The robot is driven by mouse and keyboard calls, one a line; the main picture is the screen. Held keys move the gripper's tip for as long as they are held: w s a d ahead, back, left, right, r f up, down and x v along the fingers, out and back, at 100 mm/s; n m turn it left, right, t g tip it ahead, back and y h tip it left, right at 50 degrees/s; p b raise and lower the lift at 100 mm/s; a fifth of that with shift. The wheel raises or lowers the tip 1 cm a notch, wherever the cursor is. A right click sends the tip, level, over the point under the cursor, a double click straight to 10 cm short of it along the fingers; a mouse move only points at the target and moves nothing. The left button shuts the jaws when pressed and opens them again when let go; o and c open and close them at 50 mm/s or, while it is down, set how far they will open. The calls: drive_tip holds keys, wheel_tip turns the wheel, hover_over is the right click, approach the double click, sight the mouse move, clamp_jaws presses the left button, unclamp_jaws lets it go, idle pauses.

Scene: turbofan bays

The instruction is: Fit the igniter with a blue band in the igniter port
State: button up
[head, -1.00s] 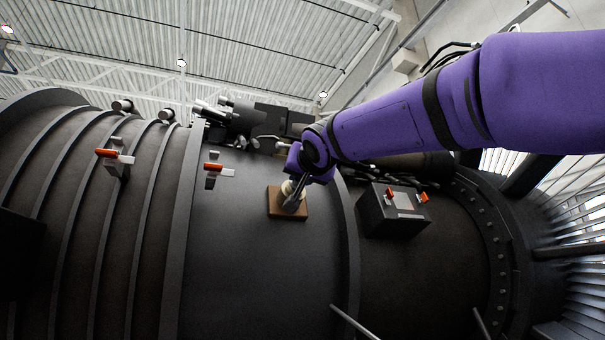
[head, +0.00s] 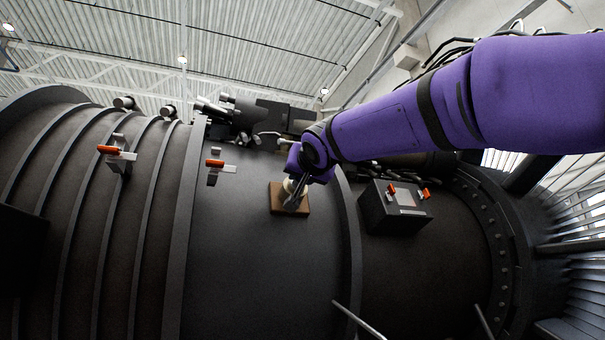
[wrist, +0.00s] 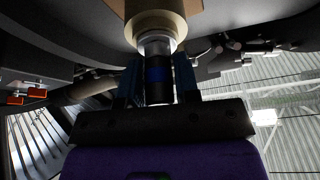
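The igniter with a blue band (wrist: 157,76) stands between the two fingers of my gripper (wrist: 158,85) in the wrist view. Its dark lower body and blue band show, and its metallic upper end meets the cream ring of the igniter port (wrist: 155,22). How deep it sits inside is hidden. The fingers lie close on both sides of the igniter and appear shut on it. In the head view my gripper (head: 293,198) is at the port's brown square plate (head: 276,200) on the dark engine casing; the igniter is too small to tell there.
A dark box with orange-red levers (head: 395,208) is on the casing right of the port. Brackets with orange-red handles (head: 214,165) (head: 117,151) are to the left. Pipes and dark fittings (head: 262,122) lie above. The casing below the port (head: 265,265) is clear.

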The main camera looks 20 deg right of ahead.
drive_tip(key=o, duration=0.4)
drive_tip(key=shift+s, duration=0.1)
drive_tip(key=s, duration=0.7)
drive_tip(key=s+a, duration=0.1)
drive_tip(key=s, duration=0.2)
drive_tip(key=shift+s+f, duration=0.15)
drive_tip(key=shift+s, duration=0.15)
drive_tip(key=s+d+f+n+g, duration=0.1)
drive_tip(key=s+f+g, duration=0.3)
drive_tip(key=f, duration=1)
drive_tip(key=s+d+f+n+g+y, duration=0.1)
drive_tip(key=s+d+f+g, duration=0.3)
drive_tip(key=s+f, duration=0.4)
drive_tip(key=s+d+f+n+g+y, duration=0.1)
drive_tip(key=s+d+f+g, duration=0.2)
drive_tip(key=f, duration=1.9)
drive_tip(key=shift+s+n+g, duration=0.4)
drive_tip(key=shift+s+g, duration=0.4)
drive_tip(key=shift+s, duration=0.95)
